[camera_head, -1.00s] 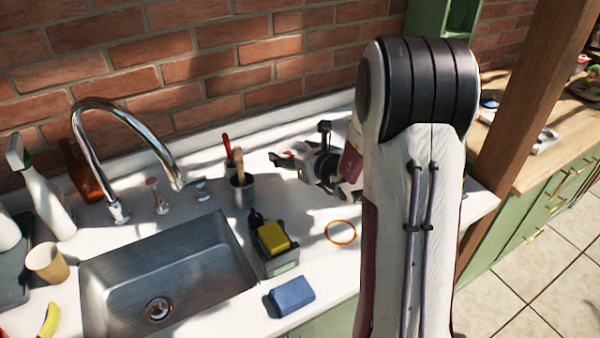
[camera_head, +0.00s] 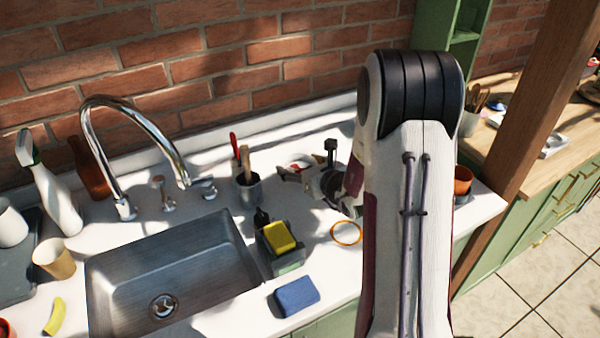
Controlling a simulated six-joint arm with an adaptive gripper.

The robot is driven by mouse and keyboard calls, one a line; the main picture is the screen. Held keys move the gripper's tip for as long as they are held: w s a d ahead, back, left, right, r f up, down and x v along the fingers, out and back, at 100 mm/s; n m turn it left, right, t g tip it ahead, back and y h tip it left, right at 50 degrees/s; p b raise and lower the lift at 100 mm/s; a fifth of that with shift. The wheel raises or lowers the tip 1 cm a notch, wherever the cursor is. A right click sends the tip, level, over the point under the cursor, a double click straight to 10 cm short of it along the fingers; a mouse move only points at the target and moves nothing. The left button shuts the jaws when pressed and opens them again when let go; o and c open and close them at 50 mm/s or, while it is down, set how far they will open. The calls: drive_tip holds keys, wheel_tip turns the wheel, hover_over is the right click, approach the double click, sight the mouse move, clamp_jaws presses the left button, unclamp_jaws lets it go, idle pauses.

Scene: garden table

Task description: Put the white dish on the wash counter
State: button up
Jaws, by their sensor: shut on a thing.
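My gripper (camera_head: 284,173) is over the back of the white wash counter (camera_head: 225,180), right of the utensil cup. Its jaws are small in the picture and point left. They are shut on what seems to be the white dish (camera_head: 300,161), a pale shape with a reddish patch, mostly hidden by the fingers. I cannot tell whether the dish touches the counter. My arm hides the counter's right part.
A steel sink (camera_head: 170,270) and tap (camera_head: 125,125) are at left. A grey utensil cup (camera_head: 247,190), a caddy with a yellow sponge (camera_head: 280,237), a blue sponge (camera_head: 296,295) and an orange ring (camera_head: 346,233) stand nearby. A terracotta pot (camera_head: 462,180) is right of my arm.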

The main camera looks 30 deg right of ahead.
drive_tip(key=shift+f, duration=1.35)
drive_tip(key=shift+f, duration=0.15)
drive_tip(key=o, duration=1.2)
drive_tip(key=shift+c, duration=0.2)
drive_tip(key=shift+s+r, duration=0.1)
drive_tip(key=shift+r, duration=0.1)
drive_tip(key=shift+s+r, duration=0.25)
drive_tip(key=shift+s, duration=0.3)
drive_tip(key=shift+s+r, duration=0.35)
drive_tip(key=shift+r, duration=0.35)
drive_tip(key=shift+s+r, duration=0.35)
drive_tip(key=shift+r, duration=2.75)
